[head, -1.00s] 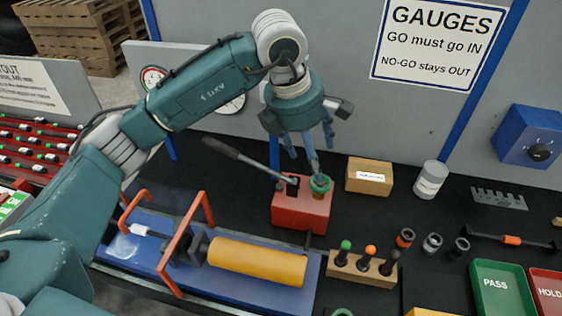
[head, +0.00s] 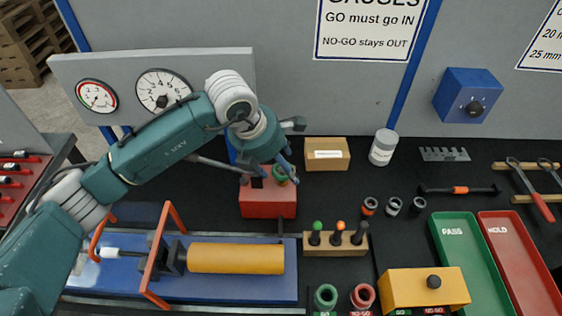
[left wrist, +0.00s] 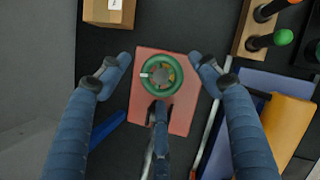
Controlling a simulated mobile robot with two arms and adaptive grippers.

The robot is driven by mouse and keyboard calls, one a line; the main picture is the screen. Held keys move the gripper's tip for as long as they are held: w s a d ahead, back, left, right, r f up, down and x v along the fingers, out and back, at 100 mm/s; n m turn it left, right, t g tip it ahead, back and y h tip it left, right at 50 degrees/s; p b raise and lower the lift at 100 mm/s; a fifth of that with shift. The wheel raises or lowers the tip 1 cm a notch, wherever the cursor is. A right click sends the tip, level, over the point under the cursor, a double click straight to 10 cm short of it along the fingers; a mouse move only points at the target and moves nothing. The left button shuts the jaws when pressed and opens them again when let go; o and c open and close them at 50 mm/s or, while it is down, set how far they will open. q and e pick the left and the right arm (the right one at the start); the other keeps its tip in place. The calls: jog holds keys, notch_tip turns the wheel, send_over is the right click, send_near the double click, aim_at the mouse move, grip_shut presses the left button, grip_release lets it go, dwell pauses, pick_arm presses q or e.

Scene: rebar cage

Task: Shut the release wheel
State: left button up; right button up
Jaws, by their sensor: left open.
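The release wheel (head: 281,173) is a small green ring on top of a red block (head: 268,204) near the back of the bench. In the left wrist view the green wheel (left wrist: 162,74) shows whole, with a pale mark on its left rim and a brownish centre. My left gripper (head: 288,169) is above the red block, its fingers partly hiding the wheel. In the left wrist view its fingers (left wrist: 160,76) are spread wide, left and right of the wheel, with a third finger below it. They look apart from the rim and hold nothing. My right gripper is out of view.
A grey lever (head: 212,163) runs left from the red block, partly behind my arm. A cardboard box (head: 326,156) and a white canister (head: 383,147) stand to the right. A blue fixture with a yellow cylinder (head: 236,258) lies in front, beside a wooden plug rack (head: 336,242).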

pick_arm(q)
jog(key=shift+w+d+f, duration=0.1)
jog(key=shift+d+f, duration=0.15)
jog(key=shift+f, duration=0.05)
jog(key=shift+a, duration=0.1)
jog(key=shift+c, duration=0.8)
jog(key=c, duration=1)
jog(key=shift+w+f+m+b, duration=0.15)
jog(key=shift+m+b, duration=0.35)
jog(key=shift+b, duration=0.55)
jog(key=shift+r, duration=0.3)
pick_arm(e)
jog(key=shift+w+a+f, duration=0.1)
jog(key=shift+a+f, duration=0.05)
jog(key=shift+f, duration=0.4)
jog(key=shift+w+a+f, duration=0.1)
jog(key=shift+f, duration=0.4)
